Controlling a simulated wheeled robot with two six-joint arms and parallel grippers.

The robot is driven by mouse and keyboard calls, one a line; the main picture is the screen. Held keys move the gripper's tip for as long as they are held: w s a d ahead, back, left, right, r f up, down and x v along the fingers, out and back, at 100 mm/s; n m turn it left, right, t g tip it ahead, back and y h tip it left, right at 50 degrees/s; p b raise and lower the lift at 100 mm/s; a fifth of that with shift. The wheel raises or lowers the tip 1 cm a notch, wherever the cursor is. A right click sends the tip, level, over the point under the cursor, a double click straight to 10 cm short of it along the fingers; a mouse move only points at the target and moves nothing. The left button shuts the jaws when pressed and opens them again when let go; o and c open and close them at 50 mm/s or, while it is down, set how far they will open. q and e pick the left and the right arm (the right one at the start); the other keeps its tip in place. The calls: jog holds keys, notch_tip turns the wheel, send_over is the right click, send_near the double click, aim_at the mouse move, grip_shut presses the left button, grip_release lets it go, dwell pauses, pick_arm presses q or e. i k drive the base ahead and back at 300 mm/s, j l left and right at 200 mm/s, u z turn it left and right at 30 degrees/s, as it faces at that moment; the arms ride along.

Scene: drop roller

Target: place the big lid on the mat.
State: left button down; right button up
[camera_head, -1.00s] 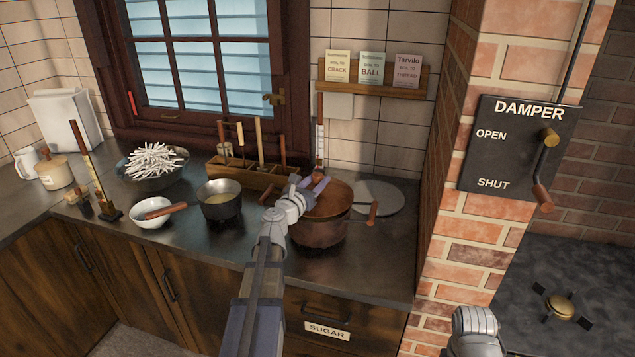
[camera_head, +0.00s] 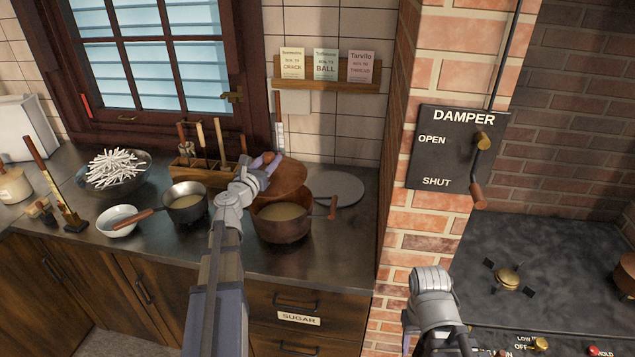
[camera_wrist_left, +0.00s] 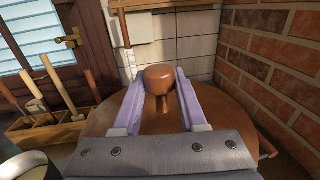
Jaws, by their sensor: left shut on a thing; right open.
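The big lid (camera_head: 287,178) is round and copper-brown with a knob. My left gripper (camera_head: 266,163) is shut on that knob, which shows between its fingers in the left wrist view (camera_wrist_left: 160,90). The lid is held behind and above the copper pot (camera_head: 282,226), whose yellowish contents are uncovered at the front. The mat (camera_head: 340,189) is a flat grey disc on the counter right of the lid and behind the pot's right handle. The lid's left part is hidden by my gripper. My right arm's wrist shows low at the right, but its fingers do not.
A smaller saucepan (camera_head: 186,203), a white bowl (camera_head: 118,222) and a bowl of white sticks (camera_head: 115,172) stand left on the counter. A wooden tool rack (camera_head: 195,172) stands behind. A brick pillar (camera_head: 394,215) closes off the counter on the right.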

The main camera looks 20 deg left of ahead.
aim_at(343, 192)
jog(key=l+u, duration=0.95)
jog(key=i+l, duration=0.2)
jog(key=i, duration=0.2)
